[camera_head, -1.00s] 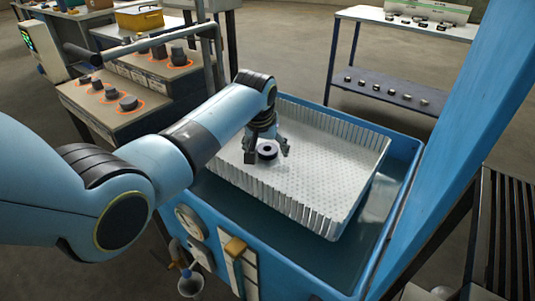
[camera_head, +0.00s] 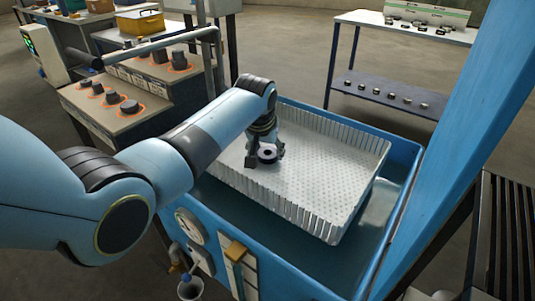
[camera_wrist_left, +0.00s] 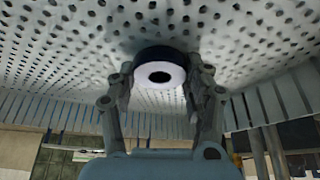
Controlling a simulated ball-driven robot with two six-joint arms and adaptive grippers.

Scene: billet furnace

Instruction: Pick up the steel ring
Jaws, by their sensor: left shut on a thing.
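The steel ring (camera_head: 268,154) is a short dark cylinder with a central hole, in the white perforated tray (camera_head: 330,180). My left gripper (camera_head: 265,158) is down in the tray with its fingers closed on the ring from both sides. In the left wrist view the ring (camera_wrist_left: 160,74) shows a pale end face and dark side between the two fingers (camera_wrist_left: 160,90). The perforated tray floor (camera_wrist_left: 240,40) is right behind it; I cannot tell whether the ring still touches it. My right gripper is not in view.
The tray sits in a blue tank (camera_head: 295,265) with upright slats around its rim. A blue post (camera_head: 460,140) rises at the right. A stepped bench (camera_head: 150,105) with dark parts in orange rings stands at the left. A shelf (camera_head: 390,95) with small parts stands behind.

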